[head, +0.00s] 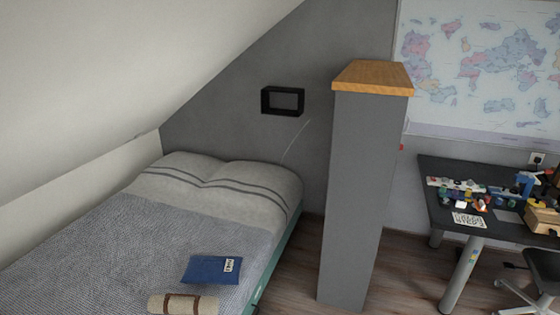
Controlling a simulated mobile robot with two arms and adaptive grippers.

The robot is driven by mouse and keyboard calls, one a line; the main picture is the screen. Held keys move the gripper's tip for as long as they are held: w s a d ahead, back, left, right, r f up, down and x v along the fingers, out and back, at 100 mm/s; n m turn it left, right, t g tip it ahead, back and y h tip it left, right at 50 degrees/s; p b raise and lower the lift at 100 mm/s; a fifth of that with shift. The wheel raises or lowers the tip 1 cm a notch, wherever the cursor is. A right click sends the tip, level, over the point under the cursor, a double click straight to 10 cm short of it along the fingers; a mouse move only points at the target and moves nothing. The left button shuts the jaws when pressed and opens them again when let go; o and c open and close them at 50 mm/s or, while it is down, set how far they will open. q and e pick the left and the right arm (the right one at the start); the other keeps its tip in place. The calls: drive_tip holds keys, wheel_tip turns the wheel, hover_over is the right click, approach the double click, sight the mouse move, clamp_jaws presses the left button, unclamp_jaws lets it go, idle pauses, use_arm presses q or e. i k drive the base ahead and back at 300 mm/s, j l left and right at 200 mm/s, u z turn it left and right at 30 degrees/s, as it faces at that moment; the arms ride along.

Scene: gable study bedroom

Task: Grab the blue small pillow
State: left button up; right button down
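The blue small pillow (212,269) lies flat on the bed (110,245), near the bed's right edge. It has a small white label at its right side. A beige roll with brown straps (183,303) lies just in front of it on the blanket, near the bottom of the head view. Neither of my grippers shows in the head view.
A tall grey partition with a wooden top (352,190) stands right of the bed. A dark desk (440,200) with several small items and an office chair (540,270) are at the right. A strip of wooden floor (293,270) is clear between bed and partition. The sloped ceiling (110,80) hangs low over the bed's left side.

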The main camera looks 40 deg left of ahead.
sight(201, 268)
drive_tip(key=i+u, duration=0.5)
drive_tip(key=i, duration=0.2)
drive_tip(key=i+l+u, duration=0.15)
drive_tip(key=i+u, duration=0.3)
drive_tip(key=i, duration=0.3)
